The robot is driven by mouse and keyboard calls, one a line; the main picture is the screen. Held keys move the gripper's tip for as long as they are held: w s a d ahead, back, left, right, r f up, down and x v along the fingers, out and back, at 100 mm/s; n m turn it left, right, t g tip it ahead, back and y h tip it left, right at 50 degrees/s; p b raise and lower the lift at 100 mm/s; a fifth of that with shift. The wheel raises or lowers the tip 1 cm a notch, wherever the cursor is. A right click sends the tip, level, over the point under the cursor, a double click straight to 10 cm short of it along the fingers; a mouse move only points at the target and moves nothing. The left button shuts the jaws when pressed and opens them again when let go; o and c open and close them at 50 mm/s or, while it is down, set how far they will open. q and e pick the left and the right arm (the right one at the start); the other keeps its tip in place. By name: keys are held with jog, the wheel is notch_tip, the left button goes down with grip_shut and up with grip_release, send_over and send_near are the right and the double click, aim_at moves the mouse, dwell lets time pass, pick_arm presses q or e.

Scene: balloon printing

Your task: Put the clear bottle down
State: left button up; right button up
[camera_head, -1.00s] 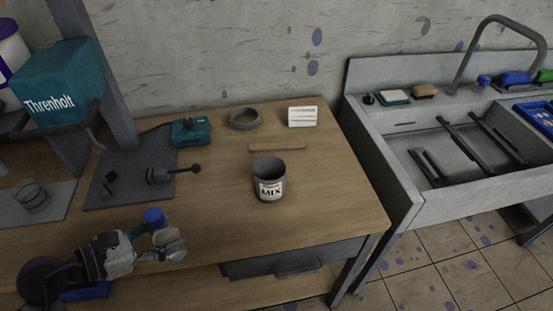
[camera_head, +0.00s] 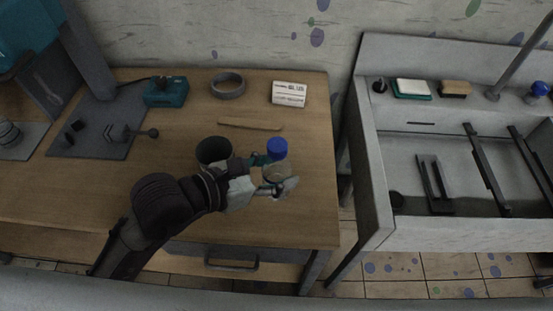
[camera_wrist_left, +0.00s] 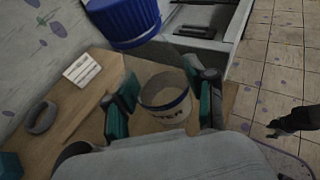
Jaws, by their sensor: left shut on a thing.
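The clear bottle (camera_head: 277,172) has a blue cap (camera_head: 277,148) and looks upright in the head view. My left gripper (camera_head: 272,187) is shut on its body, near the right front part of the wooden table. In the left wrist view, the clear body (camera_wrist_left: 165,92) with a partly readable label sits between the teal-edged fingers (camera_wrist_left: 164,108), and the blue cap (camera_wrist_left: 123,18) is close to the camera. Whether the bottle's base touches the table is hidden.
A grey can (camera_head: 213,150) stands just left of the bottle, partly hidden by my left arm. Behind are a wooden stick (camera_head: 250,124), grey ring (camera_head: 228,85), white block (camera_head: 289,93) and teal box (camera_head: 166,92). The sink (camera_head: 376,200) is beyond the table's right edge.

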pick_arm(q)
jog(key=shift+w+d+f+p, duration=0.1)
jog(key=shift+w+f+p, duration=0.25)
jog(key=shift+w+p, duration=0.15)
jog(key=shift+w+d+f+p, duration=0.1)
jog(key=shift+w+f+p, duration=0.25)
jog(key=shift+w, duration=0.25)
jog(key=w+f, duration=0.2)
jog(key=w+d+f, duration=0.1)
jog(key=w+f, duration=0.1)
jog(key=f, duration=0.1)
jog(key=w+f+p, duration=0.1)
jog(key=w+f, duration=0.2)
jog(key=shift+w+d, duration=0.1)
jog(key=shift+d, duration=0.1)
jog(key=shift+f, duration=0.2)
pick_arm(e)
jog(key=shift+d+r, duration=0.5)
jog(key=shift+r, duration=0.2)
pick_arm(q)
jog(key=shift+f, duration=0.2)
jog(key=o, duration=1.3)
jog(key=shift+c, duration=0.2)
pick_arm(e)
jog(key=shift+a+f, duration=0.1)
jog(key=shift+a, duration=0.25)
